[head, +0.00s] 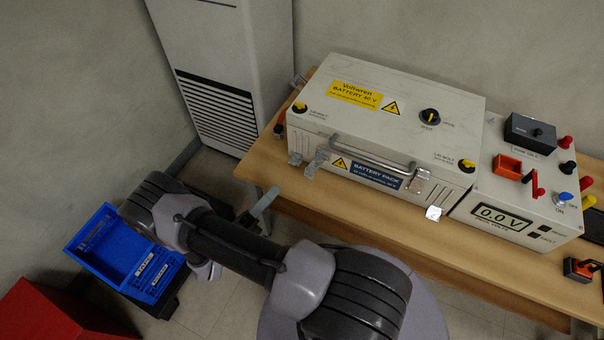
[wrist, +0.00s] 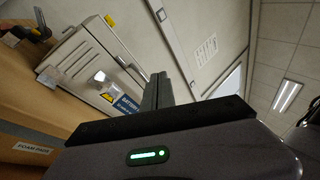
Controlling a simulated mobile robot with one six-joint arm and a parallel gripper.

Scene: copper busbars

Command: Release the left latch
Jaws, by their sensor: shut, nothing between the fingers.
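The pale battery case (head: 395,115) stands on the wooden bench, with a handle (head: 370,155) and a blue label on its front. The left latch (head: 317,162) is a grey metal piece at the left part of the front; I cannot tell clearly how its lever sits. The right latch (head: 421,183) is to the right of the handle, with a bright metal flap (head: 433,213) sticking out below it. My gripper (head: 266,199) is shut and empty, in front of the bench edge, below and left of the left latch and apart from it. Its fingers show in the wrist view (wrist: 157,92).
A meter unit (head: 505,215) reading 0.0 V stands right of the case. A blue crate (head: 100,253) and a red box (head: 40,315) are at the lower left. A white cabinet (head: 225,60) stands behind the bench. The bench's front edge lies between my gripper and the case.

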